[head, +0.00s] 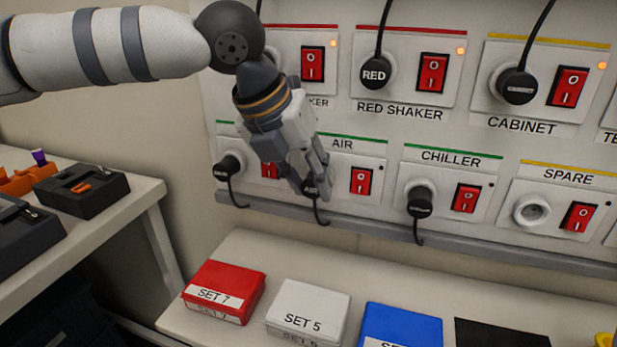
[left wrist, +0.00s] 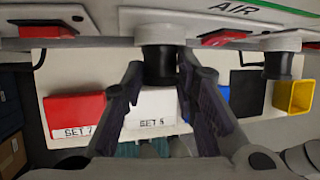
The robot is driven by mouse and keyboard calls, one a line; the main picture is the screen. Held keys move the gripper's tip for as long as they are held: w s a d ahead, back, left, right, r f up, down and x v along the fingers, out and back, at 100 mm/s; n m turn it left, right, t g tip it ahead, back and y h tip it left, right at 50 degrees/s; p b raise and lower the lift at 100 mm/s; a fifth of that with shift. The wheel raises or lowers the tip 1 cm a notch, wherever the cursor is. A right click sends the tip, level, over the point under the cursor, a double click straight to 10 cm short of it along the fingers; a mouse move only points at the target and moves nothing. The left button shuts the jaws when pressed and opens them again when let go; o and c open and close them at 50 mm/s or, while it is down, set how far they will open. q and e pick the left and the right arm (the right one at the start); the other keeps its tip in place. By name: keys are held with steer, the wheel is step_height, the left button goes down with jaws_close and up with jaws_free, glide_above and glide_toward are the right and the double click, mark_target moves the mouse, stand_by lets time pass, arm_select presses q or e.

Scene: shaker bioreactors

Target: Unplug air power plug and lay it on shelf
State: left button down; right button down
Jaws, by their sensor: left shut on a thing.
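The black air plug (head: 317,188) sits at the AIR outlet in the lower row of the wall panel, its cord hanging below. My left gripper (head: 308,186) reaches down from the upper left and is shut on this plug, covering much of the outlet. In the left wrist view the plug (left wrist: 159,66) is between the two fingers, up against the white socket collar (left wrist: 160,28) under the AIR label. No gap between plug and collar can be made out. The pale shelf (head: 262,250) lies below the panel. My right gripper is not in view.
A grey rail (head: 380,238) runs under the outlets. On the shelf stand red (head: 222,283), white (head: 312,298), blue (head: 402,322) and black (head: 500,333) boxes and a yellow container (head: 604,340). The shelf's back strip is clear. The chiller plug (head: 420,203) is to the right.

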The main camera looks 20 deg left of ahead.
arm_select(q)
steer(key=shift+s, duration=0.1)
steer(key=shift+s, duration=0.55)
steer(key=shift+s, duration=0.65)
steer(key=s, duration=0.3)
steer(key=shift+a, duration=0.1)
